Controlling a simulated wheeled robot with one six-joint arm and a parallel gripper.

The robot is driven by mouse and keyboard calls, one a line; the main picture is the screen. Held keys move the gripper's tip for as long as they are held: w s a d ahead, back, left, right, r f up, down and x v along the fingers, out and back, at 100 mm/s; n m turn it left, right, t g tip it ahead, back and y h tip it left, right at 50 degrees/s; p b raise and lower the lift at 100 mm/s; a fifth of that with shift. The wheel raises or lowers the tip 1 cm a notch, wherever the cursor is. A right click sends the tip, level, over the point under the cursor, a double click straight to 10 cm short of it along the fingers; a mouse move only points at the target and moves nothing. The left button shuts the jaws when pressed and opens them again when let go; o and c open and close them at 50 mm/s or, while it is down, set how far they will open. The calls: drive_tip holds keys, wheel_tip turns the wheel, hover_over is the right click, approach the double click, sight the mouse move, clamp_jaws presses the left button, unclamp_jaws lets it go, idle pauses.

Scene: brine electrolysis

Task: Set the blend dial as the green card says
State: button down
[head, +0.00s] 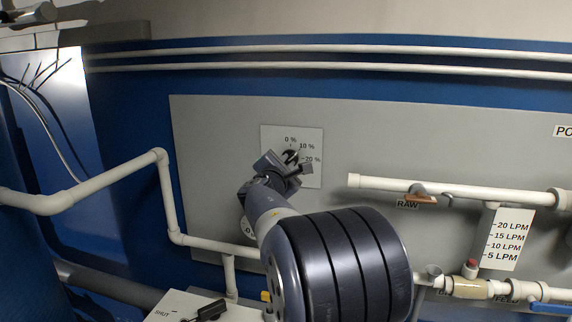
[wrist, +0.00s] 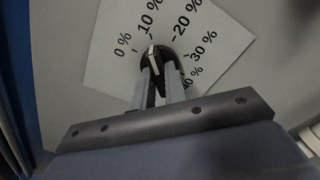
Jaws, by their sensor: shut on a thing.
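The blend dial is a black knob (wrist: 160,53) with a white pointer line, on a white scale plate (wrist: 105,62) marked 0 % to 40 %. In the wrist view the pointer lies roughly toward the 10 % mark; the fingers partly cover the knob. My gripper (wrist: 160,72) is shut on the knob. In the head view the scale plate (head: 309,138) is on the grey panel, and my gripper (head: 290,163) covers its lower part. No green card is visible in either view.
A white pipe (head: 110,176) bends down left of the dial. Another pipe (head: 450,190) with a RAW label (head: 408,204) runs at right, above a flow scale card (head: 507,240). A blue-handled valve (head: 550,308) is at lower right. A box marked SHUT (head: 175,308) stands below.

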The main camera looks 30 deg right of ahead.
drive_tip(key=n, duration=0.4)
drive_tip(key=shift+n, duration=0.4)
drive_tip(key=shift+n+p, duration=0.55)
drive_tip(key=shift+n, duration=1.45)
drive_tip(key=c, duration=1.4)
unclamp_jaws()
drive_tip(key=shift+c, duration=0.2)
drive_tip(key=shift+s, duration=0.15)
drive_tip(key=b+v, duration=0.2)
drive_tip(key=v, duration=0.8)
drive_tip(key=shift+s+a+b, duration=0.15)
drive_tip(key=shift+a+b, duration=0.15)
